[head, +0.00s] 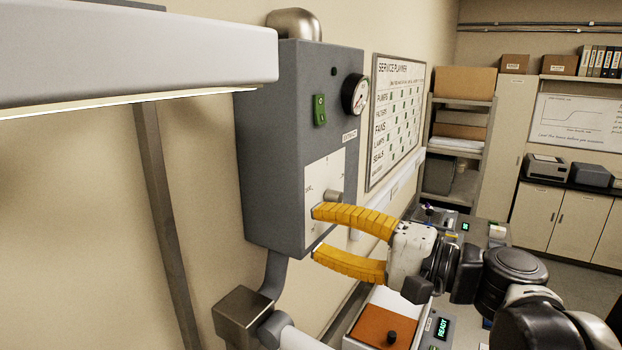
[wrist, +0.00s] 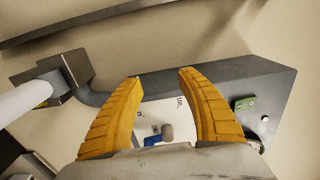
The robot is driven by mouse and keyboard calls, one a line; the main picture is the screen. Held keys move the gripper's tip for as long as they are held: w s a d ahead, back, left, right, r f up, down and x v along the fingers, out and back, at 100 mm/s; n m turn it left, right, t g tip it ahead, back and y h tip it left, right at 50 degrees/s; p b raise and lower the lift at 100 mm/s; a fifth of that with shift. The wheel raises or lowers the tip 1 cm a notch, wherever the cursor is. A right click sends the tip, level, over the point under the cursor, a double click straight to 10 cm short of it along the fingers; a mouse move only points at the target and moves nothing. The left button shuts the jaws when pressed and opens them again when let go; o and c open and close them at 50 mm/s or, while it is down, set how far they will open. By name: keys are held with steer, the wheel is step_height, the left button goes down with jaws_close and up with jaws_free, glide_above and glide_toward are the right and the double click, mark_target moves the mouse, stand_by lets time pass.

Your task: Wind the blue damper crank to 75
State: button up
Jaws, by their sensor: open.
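The grey wall box (head: 270,150) carries a white scale plate (head: 318,180) with small marks; the wrist view shows a "100" on the plate (wrist: 176,110). A grey round knob or hub (head: 333,195) sticks out of the plate and shows in the wrist view (wrist: 167,132). A small blue part (wrist: 152,140), apparently of the damper crank, shows beside it in the wrist view; in the head view it is hidden. My gripper (head: 316,231) is open and empty, its yellow fingers at the plate's lower part. In the wrist view (wrist: 160,75) the hub lies between the fingers. The crank's reading is not legible.
The box also has a green switch (head: 320,110) and a round gauge (head: 355,94). A pale lamp or shelf bar (head: 140,55) hangs at upper left. A pipe elbow (head: 241,312) is below the box. A bench with an orange-topped unit (head: 380,325) lies below my gripper.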

steer(key=p+v, duration=0.1)
steer(key=v, duration=0.7)
stand_by(0.4)
